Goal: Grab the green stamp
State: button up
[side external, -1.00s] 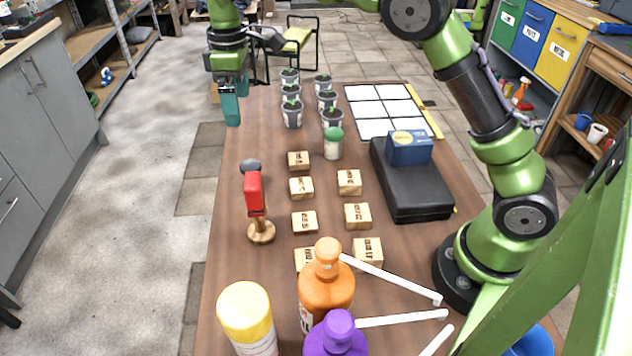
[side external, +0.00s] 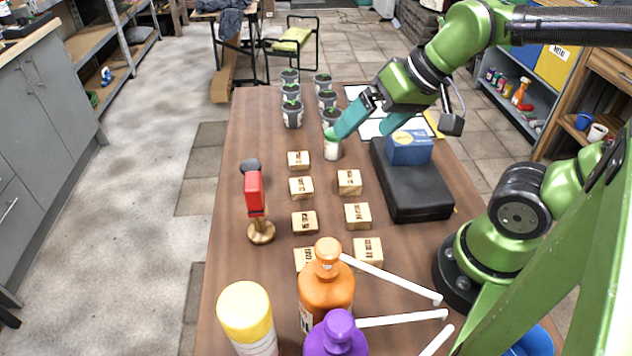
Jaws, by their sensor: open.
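A small white cylinder with a green top (side external: 333,150) stands upright on the table behind the wooden blocks. The right finger is over the white grid sheet and the blue box. Nothing shows between the fingers.
Potted seedlings (side external: 292,114) stand close behind the cylinder. A black case (side external: 415,190) carrying a blue box (side external: 409,147) lies to the right.

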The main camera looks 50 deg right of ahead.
jog(key=shift+s+d+r+t, duration=0.25)
jog(key=shift+s+r+t, duration=0.2)
jog(key=shift+r, duration=0.25)
